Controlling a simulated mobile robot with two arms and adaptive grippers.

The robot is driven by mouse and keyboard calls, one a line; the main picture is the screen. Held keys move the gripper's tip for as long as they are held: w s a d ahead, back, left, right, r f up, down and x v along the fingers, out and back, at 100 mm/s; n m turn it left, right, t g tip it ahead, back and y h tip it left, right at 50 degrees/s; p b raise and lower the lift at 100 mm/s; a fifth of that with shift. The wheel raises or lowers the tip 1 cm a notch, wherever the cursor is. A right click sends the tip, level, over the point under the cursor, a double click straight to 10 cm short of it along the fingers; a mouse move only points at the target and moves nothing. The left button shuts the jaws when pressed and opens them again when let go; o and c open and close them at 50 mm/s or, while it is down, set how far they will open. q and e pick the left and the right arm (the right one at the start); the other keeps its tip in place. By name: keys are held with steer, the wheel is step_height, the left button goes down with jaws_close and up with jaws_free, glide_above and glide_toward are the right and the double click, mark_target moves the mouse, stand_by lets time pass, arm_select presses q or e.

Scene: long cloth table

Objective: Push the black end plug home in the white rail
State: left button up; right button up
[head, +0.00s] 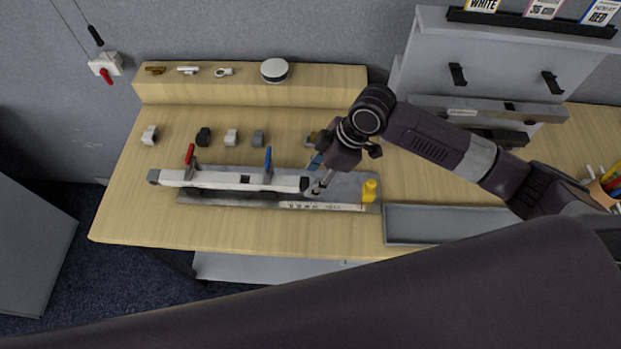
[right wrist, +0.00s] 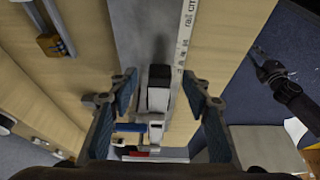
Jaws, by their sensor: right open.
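The white rail (head: 215,180) lies left to right in a grey fixture (head: 340,187) on the table. A red-handled clamp (head: 189,156) and a blue-handled clamp (head: 267,162) stand on it. The black end plug (right wrist: 160,73) is at the rail's right end; the right wrist view shows it in line with the white rail (right wrist: 157,99). I cannot tell whether a gap remains. My right gripper (head: 314,188) is over this end, open, its fingers (right wrist: 161,96) either side of the rail and apart from it. A dark arm end, perhaps my left gripper (right wrist: 272,72), shows in the right wrist view.
A yellow piece (head: 369,190) stands at the fixture's right end. An empty grey tray (head: 440,224) lies right of it. Several small blocks, including a dark one (head: 203,137), stand behind the rail. A raised wooden shelf (head: 250,88) runs along the back. The table's front left is clear.

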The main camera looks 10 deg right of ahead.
steer(key=v, duration=0.9)
steer(key=shift+r, duration=0.3)
steer(key=shift+s, duration=0.15)
